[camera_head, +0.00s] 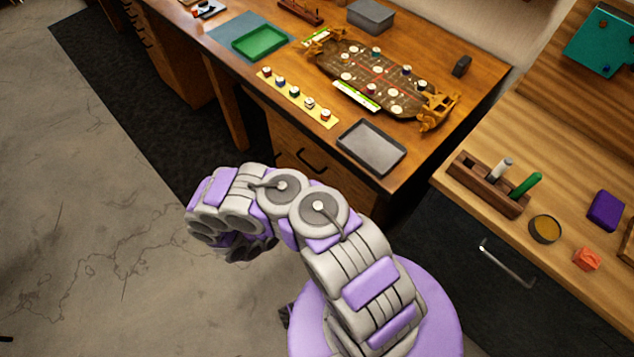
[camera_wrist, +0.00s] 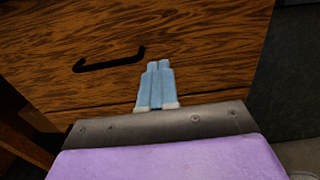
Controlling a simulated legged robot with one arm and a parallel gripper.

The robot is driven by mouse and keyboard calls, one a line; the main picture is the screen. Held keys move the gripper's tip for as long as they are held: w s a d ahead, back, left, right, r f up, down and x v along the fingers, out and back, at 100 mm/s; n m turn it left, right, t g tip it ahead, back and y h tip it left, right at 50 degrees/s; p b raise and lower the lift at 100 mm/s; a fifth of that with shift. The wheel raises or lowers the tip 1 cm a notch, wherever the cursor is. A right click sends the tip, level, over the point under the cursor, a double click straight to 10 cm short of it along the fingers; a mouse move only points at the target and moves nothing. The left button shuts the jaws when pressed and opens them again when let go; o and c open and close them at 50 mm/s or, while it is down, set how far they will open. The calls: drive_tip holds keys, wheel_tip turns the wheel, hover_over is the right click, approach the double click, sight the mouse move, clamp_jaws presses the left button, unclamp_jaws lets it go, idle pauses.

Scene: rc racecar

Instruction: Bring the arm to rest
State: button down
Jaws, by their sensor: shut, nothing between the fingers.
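My arm (camera_head: 365,275) is purple and grey and rises from the bottom of the head view, bending over to the left in front of the wooden desk. Its far end curls down at the left, and the fingers are hidden in that view. In the wrist view my gripper (camera_wrist: 159,68) shows two light blue fingers side by side, shut and empty. They point toward the wooden drawer front with a black handle (camera_wrist: 108,60). I see no contact between the fingers and the drawer.
A second wooden bench (camera_head: 585,190) stands at the right. Open floor (camera_head: 90,200) lies at the left.

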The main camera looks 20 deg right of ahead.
drive_tip(key=p+v, duration=0.1)
drive_tip(key=v, duration=0.5)
drive_tip(key=shift+a, duration=0.2)
drive_tip(key=w+d+r+m+g+h, duration=0.1)
drive_tip(key=d+r+m+g, duration=0.3)
drive_tip(key=r, duration=0.5)
drive_tip(key=w+d+r+m+g, duration=0.1)
drive_tip(key=d+r+m+g, duration=0.35)
drive_tip(key=r, duration=0.45)
drive_tip(key=s+d+r+m+g+y, duration=0.2)
drive_tip(key=s+r+m+y, duration=0.15)
drive_tip(key=r, duration=0.25)
drive_tip(key=s+d+r+m+g+y, duration=0.25)
drive_tip(key=s+r+m, duration=0.2)
drive_tip(key=r, duration=0.25)
drive_tip(key=s+a+r+m+t+y, duration=0.2)
drive_tip(key=s+a+r+y, duration=0.2)
drive_tip(key=s, duration=0.5)
drive_tip(key=s+a+r+m+t+y, duration=0.3)
drive_tip(key=s+a+r+y, duration=0.1)
drive_tip(key=s+a+y, duration=0.4)
drive_tip(key=shift+s+a+r, duration=0.4)
drive_tip(key=shift+s+a, duration=0.25)
drive_tip(key=shift+s, duration=0.35)
